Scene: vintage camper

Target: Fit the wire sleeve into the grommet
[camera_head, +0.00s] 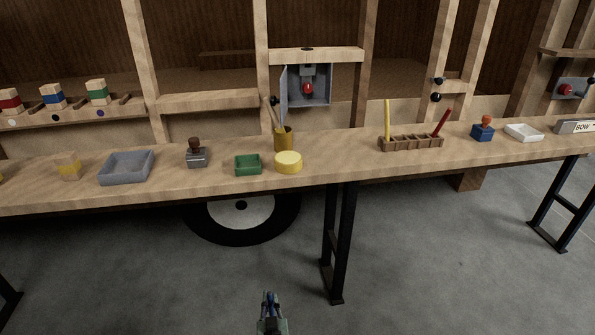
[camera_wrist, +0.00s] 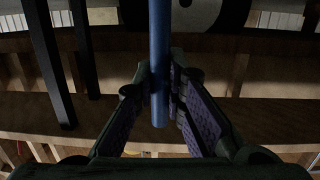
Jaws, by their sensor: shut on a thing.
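The wire sleeve appears to be the blue rod (camera_wrist: 159,60) in the wrist view. My gripper (camera_wrist: 161,85) is shut on it, with a dark padded finger on each side. In the head view my gripper (camera_head: 269,298) is low at the bottom centre, in front of the bench and over the floor, with a bit of blue between its fingers. A small dark oval (camera_head: 307,49) lies on the pale wooden crosspiece above the open grey box; it may be the grommet, but I cannot tell. My gripper is well apart from it.
A long wooden bench (camera_head: 350,157) crosses the view, its black legs (camera_head: 337,245) between my gripper and the wall. On it stand a green tray (camera_head: 248,165), a yellow round block (camera_head: 288,162), a brass cup (camera_head: 284,140) and a slotted rack (camera_head: 411,143). An open grey box (camera_head: 318,92) hangs behind.

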